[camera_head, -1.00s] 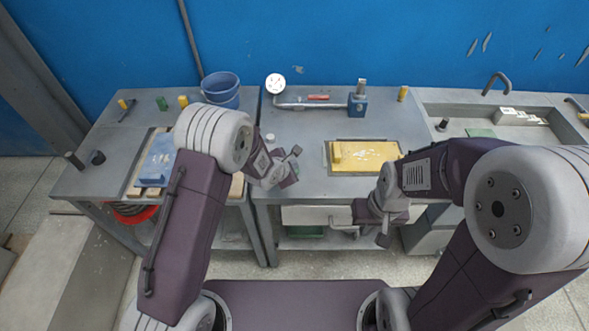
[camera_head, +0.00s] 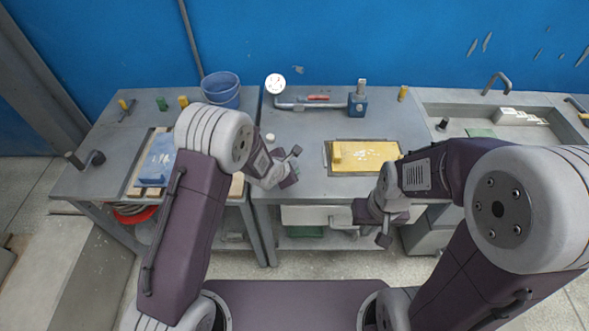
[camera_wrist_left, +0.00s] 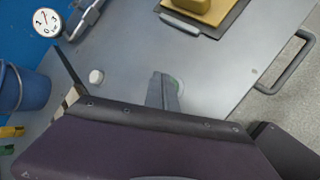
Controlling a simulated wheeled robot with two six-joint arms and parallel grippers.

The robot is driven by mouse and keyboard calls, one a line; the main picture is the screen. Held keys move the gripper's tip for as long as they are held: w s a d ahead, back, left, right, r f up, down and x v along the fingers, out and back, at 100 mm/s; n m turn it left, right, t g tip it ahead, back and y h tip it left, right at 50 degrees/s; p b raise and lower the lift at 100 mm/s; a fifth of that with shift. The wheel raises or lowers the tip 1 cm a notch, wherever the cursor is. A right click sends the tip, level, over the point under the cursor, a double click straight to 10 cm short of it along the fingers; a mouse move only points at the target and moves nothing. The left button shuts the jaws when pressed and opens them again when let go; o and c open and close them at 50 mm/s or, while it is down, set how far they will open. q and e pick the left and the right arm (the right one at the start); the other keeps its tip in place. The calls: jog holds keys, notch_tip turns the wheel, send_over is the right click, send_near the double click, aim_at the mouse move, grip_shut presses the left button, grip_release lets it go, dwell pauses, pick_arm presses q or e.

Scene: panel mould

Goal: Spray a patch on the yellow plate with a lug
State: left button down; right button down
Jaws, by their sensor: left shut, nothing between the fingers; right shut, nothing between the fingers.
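The yellow plate (camera_head: 375,160) lies flat on the middle bench, with a raised yellow lug (camera_head: 337,151) at its left end. Pale specks show on its face. In the left wrist view, part of the yellow plate (camera_wrist_left: 222,12) is at the top edge, on a dark base. My left gripper (camera_head: 294,166) is shut and empty, left of the plate and apart from it. Its fingers (camera_wrist_left: 165,92) show in the left wrist view over bare grey bench. My right gripper (camera_head: 383,232) is shut and empty, in front of the bench edge, nearer to me than the plate.
A round gauge (camera_head: 275,83) on a bent pipe and a blue block (camera_head: 358,106) stand behind the plate. A blue bucket (camera_head: 221,91) and a blue plate (camera_head: 158,160) are on the left bench. A small white cap (camera_head: 270,138) is near my left gripper. A sink (camera_head: 505,117) is at right.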

pick_arm(q)
jog(key=shift+f, duration=0.45)
dwell(0.3)
jog(key=shift+r, duration=0.45)
jog(key=shift+r+p, duration=0.1)
jog(key=shift+p, duration=0.2)
notch_tip(320, 180, up, 6)
jog(key=p, duration=0.5)
jog(key=shift+p, duration=0.3)
